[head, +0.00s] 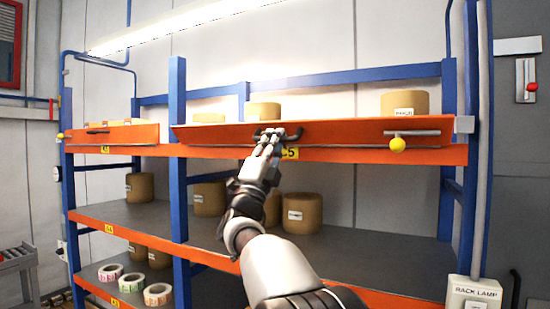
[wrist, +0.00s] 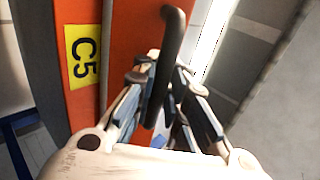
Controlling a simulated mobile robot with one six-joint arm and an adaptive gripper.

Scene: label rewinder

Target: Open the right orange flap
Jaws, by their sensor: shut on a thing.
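The right orange flap (head: 345,131) runs along the top shelf front, with a black handle (head: 296,134) near its middle. My gripper (head: 269,138) is at this handle, with my arm reaching up from below. In the wrist view the dark curved handle (wrist: 174,35) passes between the fingers of my gripper (wrist: 160,88), which are shut on it. The orange flap face (wrist: 120,45) is beside the fingers there. My gripper hides part of the handle in the head view. I cannot tell how far the flap is tilted.
A left orange flap (head: 112,134) with its own handle is beside it. A yellow ball (head: 397,145) hangs near the right end. Brown rolls (head: 404,102) stand behind the flap and on the shelf below (head: 370,249). Blue posts (head: 178,190) frame the rack.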

